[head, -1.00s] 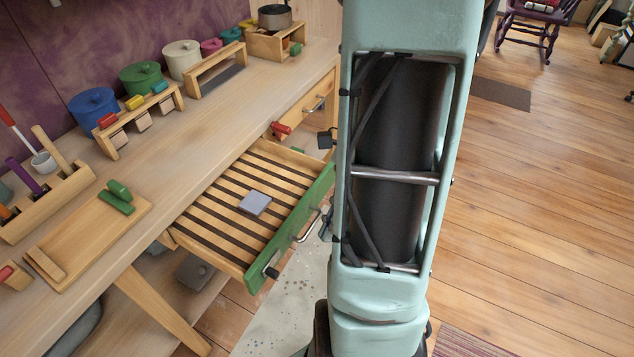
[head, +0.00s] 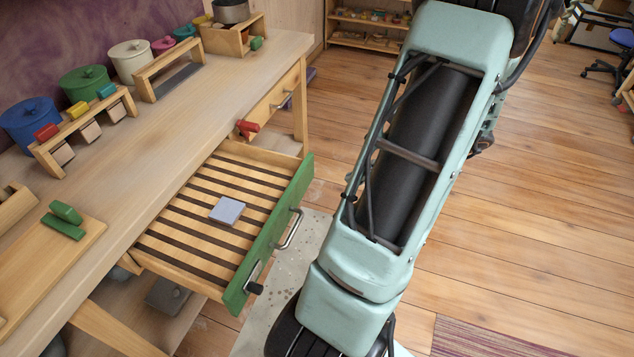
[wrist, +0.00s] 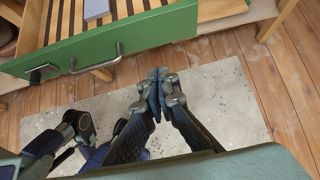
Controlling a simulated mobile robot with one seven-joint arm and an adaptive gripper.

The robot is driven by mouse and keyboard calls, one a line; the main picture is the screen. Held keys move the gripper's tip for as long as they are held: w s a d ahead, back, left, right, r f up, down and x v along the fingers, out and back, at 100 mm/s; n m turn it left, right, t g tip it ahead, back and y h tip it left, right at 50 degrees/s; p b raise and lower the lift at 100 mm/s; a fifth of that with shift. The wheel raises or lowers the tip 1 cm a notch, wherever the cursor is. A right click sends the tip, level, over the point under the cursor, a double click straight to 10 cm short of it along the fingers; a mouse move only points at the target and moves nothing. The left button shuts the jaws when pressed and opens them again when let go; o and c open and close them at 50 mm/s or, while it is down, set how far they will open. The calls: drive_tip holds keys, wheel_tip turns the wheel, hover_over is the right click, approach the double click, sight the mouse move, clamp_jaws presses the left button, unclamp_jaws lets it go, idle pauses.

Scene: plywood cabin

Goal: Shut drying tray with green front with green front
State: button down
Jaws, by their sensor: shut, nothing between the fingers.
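The drying tray is a slatted wooden drawer with a green front (head: 268,238), pulled out from under the workbench. A metal bar handle (head: 290,229) and a small dark fitting are on its front. A grey-blue square block (head: 227,211) lies on the slats. In the wrist view the green front (wrist: 130,42) and handle (wrist: 95,62) show at upper left. My gripper (wrist: 157,80) is shut and empty, in front of and to the right of the handle, apart from the green front. The head view does not show my gripper's fingers.
The bench top (head: 190,110) holds coloured lidded pots, wooden racks and a board with green blocks. Another drawer (head: 275,100) with a red object (head: 247,128) at its left is farther along, closed. A speckled mat (wrist: 215,100) lies below my gripper. Open floor is to the right.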

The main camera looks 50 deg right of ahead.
drive_tip(key=x, duration=0.4)
drive_tip(key=w+r+b+x, duration=0.1)
drive_tip(key=x, duration=0.7)
drive_tip(key=shift+w+a+r+b, duration=0.2)
drive_tip(key=shift+a+r+b, duration=0.05)
drive_tip(key=shift+a+b, duration=0.15)
drive_tip(key=shift+w+a, duration=0.15)
drive_tip(key=shift+w, duration=0.25)
approach(230, 171)
drive_tip(key=w+a, duration=0.1)
drive_tip(key=w, duration=0.1)
drive_tip(key=w+f, duration=0.1)
drive_tip(key=w, duration=0.1)
drive_tip(key=w+a+f, duration=0.1)
drive_tip(key=w, duration=0.1)
drive_tip(key=shift+w+a+f+b, duration=0.1)
drive_tip(key=shift+w+a+b, duration=0.1)
drive_tip(key=shift+a+b, duration=0.15)
drive_tip(key=shift+w, duration=0.1)
drive_tip(key=shift+w+a, duration=0.1)
